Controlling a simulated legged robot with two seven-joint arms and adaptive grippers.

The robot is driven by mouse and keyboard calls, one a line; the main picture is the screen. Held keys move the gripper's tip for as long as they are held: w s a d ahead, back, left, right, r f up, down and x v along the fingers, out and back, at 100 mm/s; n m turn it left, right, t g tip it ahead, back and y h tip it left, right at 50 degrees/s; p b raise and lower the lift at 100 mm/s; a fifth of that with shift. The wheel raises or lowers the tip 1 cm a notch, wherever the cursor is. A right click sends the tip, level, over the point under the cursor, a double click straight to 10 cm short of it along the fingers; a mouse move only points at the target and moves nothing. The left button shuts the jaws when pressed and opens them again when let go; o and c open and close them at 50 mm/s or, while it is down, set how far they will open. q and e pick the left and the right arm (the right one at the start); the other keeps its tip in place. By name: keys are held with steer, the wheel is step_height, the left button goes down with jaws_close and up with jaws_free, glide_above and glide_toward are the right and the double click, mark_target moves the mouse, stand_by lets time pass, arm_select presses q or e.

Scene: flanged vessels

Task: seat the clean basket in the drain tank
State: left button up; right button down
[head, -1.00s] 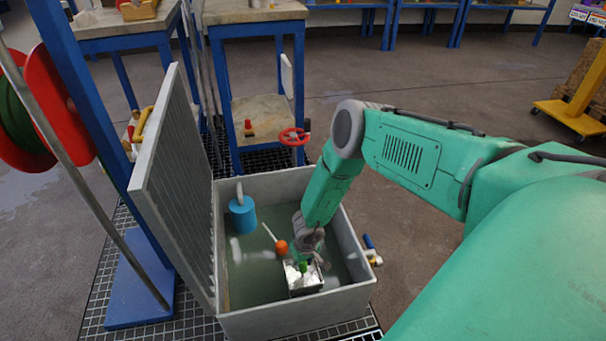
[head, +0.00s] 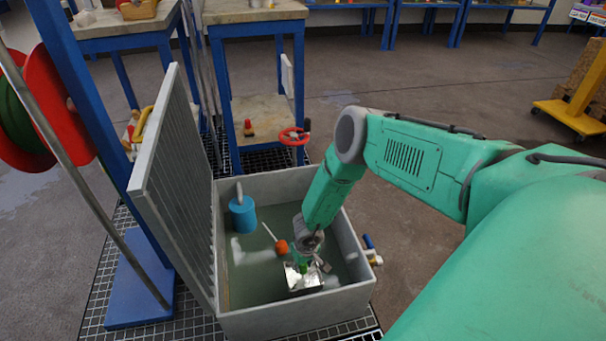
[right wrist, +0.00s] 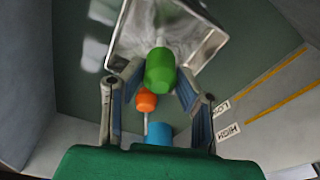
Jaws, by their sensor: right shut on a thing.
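The drain tank (head: 295,321) is an open grey box with its ribbed lid (head: 175,180) standing up on the left. The basket (head: 306,283), a shiny silver metal box, is inside the tank near its front right. It also fills the top of the right wrist view (right wrist: 203,49). My right gripper (head: 305,262) reaches down into the tank, its fingers closed on the basket's green knob (right wrist: 160,70). I cannot tell whether the basket touches the tank's bottom. My left gripper is not in view.
Inside the tank are an orange ball (head: 282,246) on a white rod and a blue cylinder (head: 242,214). LOW and HIGH labels (right wrist: 228,131) mark an inner wall. A blue-handled valve (head: 371,248) sits outside right. A blue post (head: 95,120) stands left.

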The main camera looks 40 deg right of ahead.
steer(key=shift+f, duration=1.6)
steer(key=c, duration=1.1)
jaws_free()
steer(key=shift+c, duration=0.2)
steer(key=shift+f, duration=0.1)
steer(key=r, duration=0.4)
steer(key=s+r, duration=0.1)
steer(key=r, duration=0.7)
steer(key=shift+s+a, duration=0.1)
steer(key=shift+s, duration=0.05)
steer(key=shift+f, duration=0.1)
